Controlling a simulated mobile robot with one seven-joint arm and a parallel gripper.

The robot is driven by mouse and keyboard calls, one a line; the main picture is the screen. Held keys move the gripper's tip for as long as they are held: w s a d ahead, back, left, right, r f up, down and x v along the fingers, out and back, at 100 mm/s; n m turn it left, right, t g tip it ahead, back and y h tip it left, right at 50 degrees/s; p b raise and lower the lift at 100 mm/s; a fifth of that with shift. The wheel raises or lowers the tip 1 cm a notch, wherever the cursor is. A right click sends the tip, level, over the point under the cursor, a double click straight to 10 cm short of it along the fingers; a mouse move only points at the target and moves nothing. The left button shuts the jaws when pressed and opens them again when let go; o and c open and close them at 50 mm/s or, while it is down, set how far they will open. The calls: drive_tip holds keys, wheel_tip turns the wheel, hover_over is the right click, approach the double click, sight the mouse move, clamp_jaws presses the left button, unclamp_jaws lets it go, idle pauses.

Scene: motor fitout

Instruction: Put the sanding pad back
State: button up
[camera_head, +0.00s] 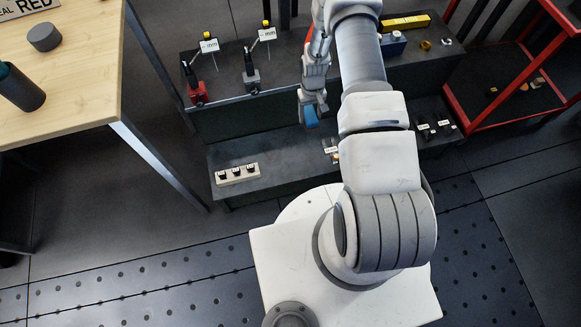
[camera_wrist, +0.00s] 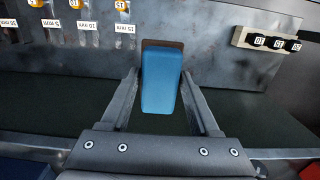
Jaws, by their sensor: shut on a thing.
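The sanding pad is a blue block with a brown underside. It shows in the wrist view (camera_wrist: 161,85) between the two fingers of my gripper (camera_wrist: 160,76), which is shut on it. In the head view the blue pad (camera_head: 311,117) hangs at the tip of my gripper (camera_head: 312,104), in front of the dark bench and over its lower shelf (camera_head: 285,150). Beyond the pad in the wrist view is a worn grey surface (camera_wrist: 222,50). I cannot tell whether the pad touches it.
A pale holder with black labelled pieces (camera_head: 237,173) sits on the lower shelf at left. Several small labelled items stand at right. Two gauge stands, one with a red base (camera_head: 199,95), are on the bench's upper level. A wooden table (camera_head: 85,70) is at left, a red-framed rack (camera_head: 500,100) at right.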

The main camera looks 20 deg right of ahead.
wheel_tip(320, 180, down, 11)
drive_tip(key=w+d+b, duration=0.1)
drive_tip(key=d+b, duration=0.2)
drive_tip(key=b, duration=0.5)
hover_over(291, 161)
wheel_tip(291, 161, down, 7)
drive_tip(key=shift+r, duration=0.1)
drive_tip(key=shift+a+f+b, duration=0.1)
drive_tip(key=shift+f+b, duration=0.6)
drive_tip(key=shift+f, duration=1.2)
drive_tip(key=shift+f, duration=0.15)
drive_tip(key=o, duration=1.2)
